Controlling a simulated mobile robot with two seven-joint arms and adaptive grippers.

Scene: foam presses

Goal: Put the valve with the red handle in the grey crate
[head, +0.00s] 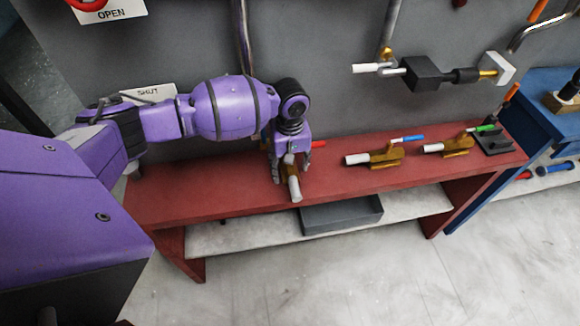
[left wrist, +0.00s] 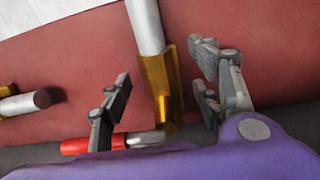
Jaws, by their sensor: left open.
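The valve with the red handle lies on the red bench. In the head view its red handle (head: 319,144) and white pipe end (head: 294,188) show; the rest is mostly hidden by my left gripper (head: 290,166). In the left wrist view its brass body (left wrist: 160,90) lies between the two fingers of my left gripper (left wrist: 166,68), with a visible gap on each side. The red handle (left wrist: 85,146) points left there, passing behind the left finger. My left gripper is open around the valve. The grey crate (head: 345,224) sits on the pale lower shelf, below the bench top. My right gripper is out of view.
A blue-handled valve (head: 384,158) and a green-handled valve (head: 455,147) lie further right on the red bench (head: 215,200). A dark stand (head: 497,143) is at its right end. The bench top overhangs the shelf (head: 415,207). A grey panel with pipes stands behind.

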